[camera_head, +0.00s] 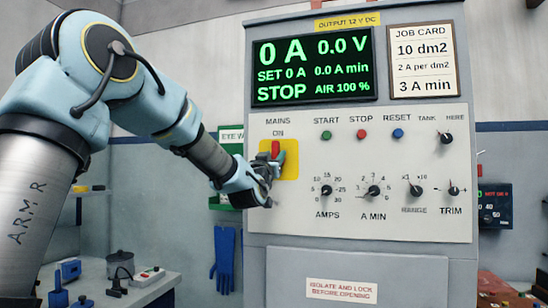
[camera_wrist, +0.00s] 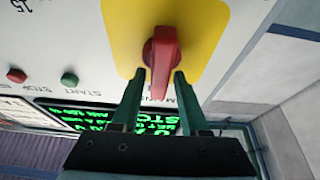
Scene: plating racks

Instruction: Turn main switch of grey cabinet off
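The main switch is a red handle (camera_head: 275,148) on a yellow plate (camera_head: 291,170) at the left of the grey cabinet's panel (camera_head: 350,225). It stands upright under the label MAINS ON, with its tip toward ON. In the wrist view the red handle (camera_wrist: 161,58) sits on the yellow plate (camera_wrist: 118,22) between my two fingertips. My gripper (camera_head: 275,164) is at the plate, partly covering its lower left. In the wrist view my gripper (camera_wrist: 158,74) is open, one finger on each side of the handle, with small gaps visible. Contact with the plate cannot be told.
The display (camera_head: 314,68) reads 0 A, 0.0 V and STOP. Buttons and several black knobs (camera_head: 374,191) lie right of the switch. A job card (camera_head: 422,60) is at upper right. A bench (camera_head: 100,280) stands at lower left, with blue gloves (camera_head: 223,260) hanging beside the cabinet.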

